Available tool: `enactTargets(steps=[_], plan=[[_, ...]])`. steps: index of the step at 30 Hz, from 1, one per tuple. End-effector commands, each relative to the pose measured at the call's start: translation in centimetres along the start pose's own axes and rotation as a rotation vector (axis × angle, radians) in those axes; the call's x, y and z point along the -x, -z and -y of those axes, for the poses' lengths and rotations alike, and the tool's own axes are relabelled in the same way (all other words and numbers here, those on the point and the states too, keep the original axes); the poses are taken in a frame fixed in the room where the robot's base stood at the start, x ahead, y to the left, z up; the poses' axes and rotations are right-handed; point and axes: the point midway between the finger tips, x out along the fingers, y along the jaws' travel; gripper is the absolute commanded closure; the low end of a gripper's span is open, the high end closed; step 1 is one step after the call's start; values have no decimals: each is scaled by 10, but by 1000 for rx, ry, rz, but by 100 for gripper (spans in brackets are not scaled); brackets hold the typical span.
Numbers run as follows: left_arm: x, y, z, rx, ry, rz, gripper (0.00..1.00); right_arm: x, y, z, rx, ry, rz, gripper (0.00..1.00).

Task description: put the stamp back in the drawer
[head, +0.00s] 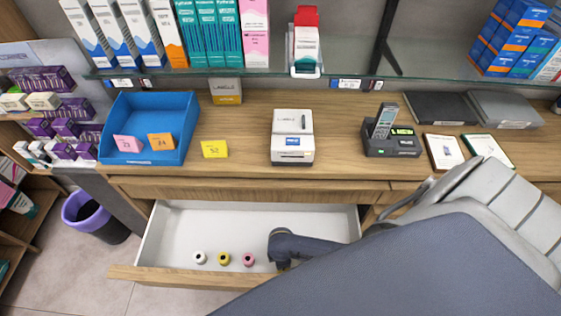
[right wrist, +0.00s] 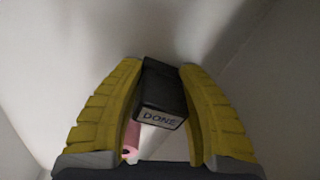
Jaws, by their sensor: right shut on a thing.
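The stamp (right wrist: 162,95) is a black block with a pale label reading DONE. In the right wrist view it sits between the two yellow fingers of my right gripper (right wrist: 161,68), which is shut on it. In the head view my right arm reaches in from the right, with its end over the open drawer (head: 180,225); the stamp and fingers are hidden there. I cannot tell whether the stamp touches the drawer floor. My left gripper is not in view.
White (head: 200,258), yellow (head: 224,259) and pink (head: 249,260) rolls stand near the drawer's front. The drawer's left part is clear. Above are a blue tray (head: 150,105), label printer (head: 293,137) and phone (head: 384,122). A glass shelf (head: 190,73) overhangs the counter.

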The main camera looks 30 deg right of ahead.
Motion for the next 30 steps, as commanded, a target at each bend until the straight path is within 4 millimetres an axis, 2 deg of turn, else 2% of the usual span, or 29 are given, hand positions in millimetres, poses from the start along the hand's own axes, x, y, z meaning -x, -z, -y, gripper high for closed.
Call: enactTargets(steps=[8,9,13,23,30], plan=[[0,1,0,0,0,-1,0,-2,0,0,0,0,0,100],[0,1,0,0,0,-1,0,-2,0,0,0,0,0,59],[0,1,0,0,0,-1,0,-2,0,0,0,0,0,44],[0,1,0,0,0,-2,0,0,0,0,0,0,0,42],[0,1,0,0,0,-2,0,23,0,-1,2,-2,-1,42]])
